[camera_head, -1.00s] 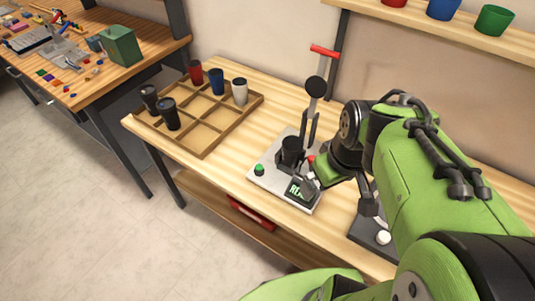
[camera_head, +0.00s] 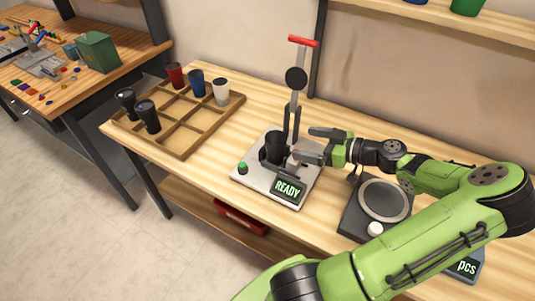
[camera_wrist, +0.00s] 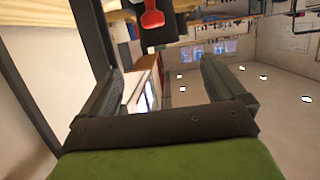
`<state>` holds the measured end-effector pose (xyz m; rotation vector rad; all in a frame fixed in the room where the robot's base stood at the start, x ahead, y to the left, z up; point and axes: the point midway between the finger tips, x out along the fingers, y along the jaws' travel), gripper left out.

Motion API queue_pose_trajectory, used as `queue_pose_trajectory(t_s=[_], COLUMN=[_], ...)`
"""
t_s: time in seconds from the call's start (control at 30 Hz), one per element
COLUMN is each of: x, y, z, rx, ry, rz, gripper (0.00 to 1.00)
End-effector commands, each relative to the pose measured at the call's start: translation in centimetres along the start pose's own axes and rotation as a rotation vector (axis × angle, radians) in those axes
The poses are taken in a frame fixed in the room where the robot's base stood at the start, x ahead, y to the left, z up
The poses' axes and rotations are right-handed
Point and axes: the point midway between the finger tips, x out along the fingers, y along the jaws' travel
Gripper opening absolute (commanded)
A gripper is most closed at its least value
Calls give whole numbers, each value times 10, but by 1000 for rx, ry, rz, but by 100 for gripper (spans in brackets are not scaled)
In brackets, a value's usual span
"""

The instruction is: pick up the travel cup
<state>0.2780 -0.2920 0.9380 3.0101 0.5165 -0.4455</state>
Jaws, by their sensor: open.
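A black cup (camera_head: 274,148) stands upright in the fixture of the laser marker (camera_head: 255,176), whose display (camera_head: 288,190) reads READY. My gripper (camera_head: 316,145) is open and lies just right of this cup, its fingers pointing left at it. The fingers look apart from the cup, though the exact gap is hard to judge. In the wrist view my gripper (camera_wrist: 165,85) has its fingers wide apart with nothing held between them. The cup is not clearly seen there. A red handle (camera_wrist: 152,15) shows at the top of that view.
A wooden divided tray (camera_head: 180,150) at the left holds black cups (camera_head: 147,116), a red cup (camera_head: 175,76), a blue cup (camera_head: 197,83) and a white cup (camera_head: 221,92). The marker's red-handled lever (camera_head: 297,95) rises behind the cup. A scale with a round plate (camera_head: 383,200) stands at right.

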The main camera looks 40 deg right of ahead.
Motion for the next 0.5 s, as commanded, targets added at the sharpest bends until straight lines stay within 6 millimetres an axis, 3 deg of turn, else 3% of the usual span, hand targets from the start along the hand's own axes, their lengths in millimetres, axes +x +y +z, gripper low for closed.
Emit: queue_pose_trajectory(t_s=[0.2,0.5], x=[57,102], y=[-2,-2], z=[3,3], rx=[2,3], ry=[0,0], rz=[-7,-6], gripper=[97,97])
